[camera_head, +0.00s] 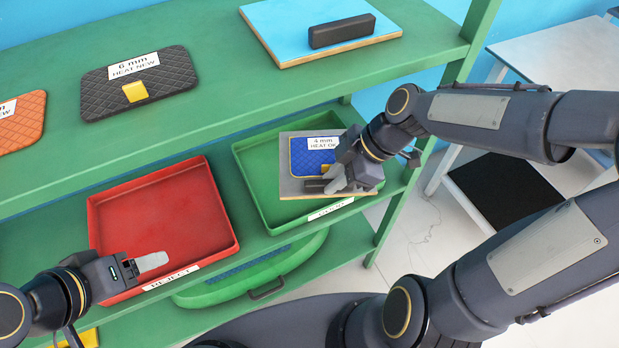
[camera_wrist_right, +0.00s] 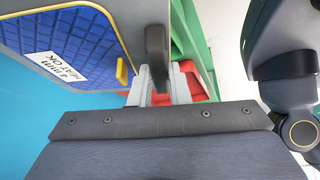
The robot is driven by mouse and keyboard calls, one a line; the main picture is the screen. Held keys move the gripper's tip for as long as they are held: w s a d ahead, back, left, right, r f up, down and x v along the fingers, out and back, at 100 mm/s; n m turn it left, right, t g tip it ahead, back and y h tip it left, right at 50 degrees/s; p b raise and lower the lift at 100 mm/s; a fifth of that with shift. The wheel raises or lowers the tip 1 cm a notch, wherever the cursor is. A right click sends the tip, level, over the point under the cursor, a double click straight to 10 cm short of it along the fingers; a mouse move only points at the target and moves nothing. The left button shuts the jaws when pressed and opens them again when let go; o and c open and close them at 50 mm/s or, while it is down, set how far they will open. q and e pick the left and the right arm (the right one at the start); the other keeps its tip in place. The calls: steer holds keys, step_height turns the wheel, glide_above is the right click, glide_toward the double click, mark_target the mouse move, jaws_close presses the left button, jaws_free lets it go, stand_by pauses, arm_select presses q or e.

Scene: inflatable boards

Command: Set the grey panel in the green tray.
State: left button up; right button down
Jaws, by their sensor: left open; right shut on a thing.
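The grey panel (camera_head: 289,184) carries a blue quilted pad (camera_head: 313,155) labelled "4 mm HEAT OK" with a yellow tab. The panel also shows at the upper left of the right wrist view (camera_wrist_right: 18,32). My right gripper (camera_head: 340,181) is shut on the panel's dark handle, which stands between the fingers in the wrist view (camera_wrist_right: 157,55). The panel is over the green tray (camera_head: 258,172), within its outline. I cannot tell if it touches the tray floor. My left gripper (camera_head: 158,262) is open and empty, over the red tray's front edge.
The red tray (camera_head: 165,215), labelled "REJECT", is empty, left of the green tray. The upper green shelf (camera_head: 225,80) holds a black pad (camera_head: 140,80), an orange pad (camera_head: 22,125) and a light-blue board (camera_head: 290,25) with a dark handle.

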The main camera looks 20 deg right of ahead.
mark_target(312, 174)
steer(key=w+a+f, duration=0.1)
steer(key=w+f, duration=0.3)
steer(key=w+a+f, duration=0.1)
steer(key=w+f, duration=0.1)
steer(key=shift+w+a+f+b, duration=0.25)
steer(key=shift+a+b, duration=0.1)
steer(key=shift+b, duration=0.05)
steer(key=shift+w+a+f, duration=0.1)
steer(key=shift+f, duration=0.1)
step_height(312, 174, down, 3)
steer(key=shift+w+f, duration=0.1)
steer(key=shift+f, duration=0.05)
steer(key=shift+f+b, duration=0.1)
steer(key=shift+b, duration=0.35)
steer(key=c, duration=1.4)
jaws_free()
steer(key=shift+o, duration=0.2)
